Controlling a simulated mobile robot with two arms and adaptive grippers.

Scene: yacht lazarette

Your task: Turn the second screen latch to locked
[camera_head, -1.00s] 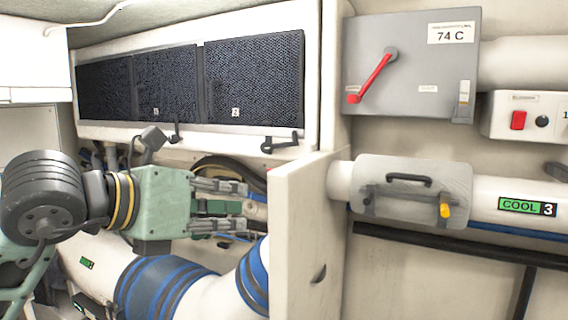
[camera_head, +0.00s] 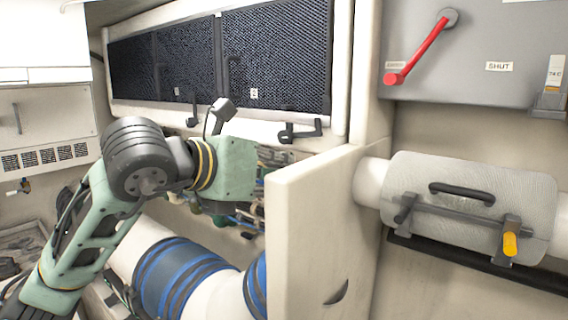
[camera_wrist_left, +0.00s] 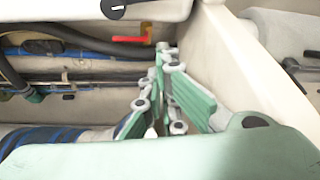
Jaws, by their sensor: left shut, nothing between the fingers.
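The second screen (camera_head: 275,60), a dark mesh panel marked 2, is at the upper middle of the head view. Its black latch (camera_head: 301,131) sits on the white frame below, its lever lying roughly horizontal to the right. In the left wrist view a black latch-like part (camera_wrist_left: 116,8) shows at the top edge, cut off. My left gripper (camera_wrist_left: 166,62) is shut and empty, below the frame and beside the white partition. In the head view its green body (camera_head: 237,168) shows below the latch, apart from it; the fingers are largely hidden. My right gripper is not in view.
A white partition (camera_head: 310,225) stands just right of the gripper. Blue-banded white pipe (camera_head: 185,280) runs below. Another latch (camera_head: 193,108) stands upright to the left. A red handle (camera_wrist_left: 130,39) shows in the wrist view. A grey box with a red lever (camera_head: 418,50) is at right.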

